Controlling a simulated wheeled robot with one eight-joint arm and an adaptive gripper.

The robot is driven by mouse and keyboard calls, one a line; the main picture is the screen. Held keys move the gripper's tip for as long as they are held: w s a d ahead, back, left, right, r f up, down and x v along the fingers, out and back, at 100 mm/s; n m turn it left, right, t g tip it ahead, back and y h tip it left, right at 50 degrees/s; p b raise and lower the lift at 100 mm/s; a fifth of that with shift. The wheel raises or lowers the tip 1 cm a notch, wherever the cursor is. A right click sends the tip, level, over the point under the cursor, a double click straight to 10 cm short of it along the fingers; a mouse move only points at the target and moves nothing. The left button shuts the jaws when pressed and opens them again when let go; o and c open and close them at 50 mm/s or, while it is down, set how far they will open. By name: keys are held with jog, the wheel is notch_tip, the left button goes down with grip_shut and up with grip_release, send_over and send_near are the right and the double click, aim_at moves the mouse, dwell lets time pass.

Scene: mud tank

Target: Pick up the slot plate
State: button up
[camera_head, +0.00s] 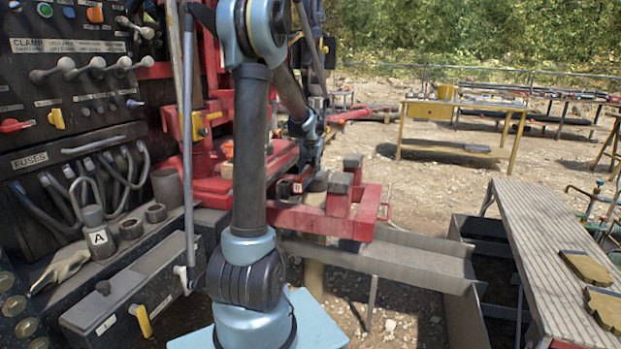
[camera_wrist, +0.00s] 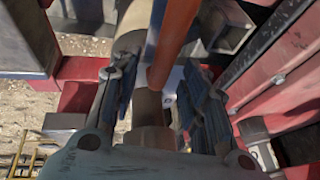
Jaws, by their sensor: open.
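My gripper (camera_wrist: 158,78) is open in the wrist view, its two fingers spread apart. A brown-grey rounded part (camera_wrist: 148,108) and an orange-red rod (camera_wrist: 172,40) show between and beyond the fingers. I see no grip on either. I cannot tell for sure which piece is the slot plate; it may be hidden by the fingers or among the parts around the red rig. In the head view my arm reaches down behind its own links toward the red clamp frame (camera_head: 318,222), and the fingertips are too small and covered to make out.
A black control panel (camera_head: 75,110) with levers and hoses stands close at left. A metal trough (camera_head: 390,262) and a ribbed walkway (camera_head: 545,240) lie right. A yellow table (camera_head: 462,122) stands farther back.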

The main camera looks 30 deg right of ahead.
aim_at(308, 169)
jog(key=shift+w+f, duration=0.15)
jog(key=shift+f, duration=0.2)
grip_shut()
jog(key=shift+r, duration=0.2)
jog(key=shift+r, duration=1.45)
jog(key=shift+s+a+r, duration=0.2)
jog(key=s+a, duration=1.1)
jog(key=a, duration=0.2)
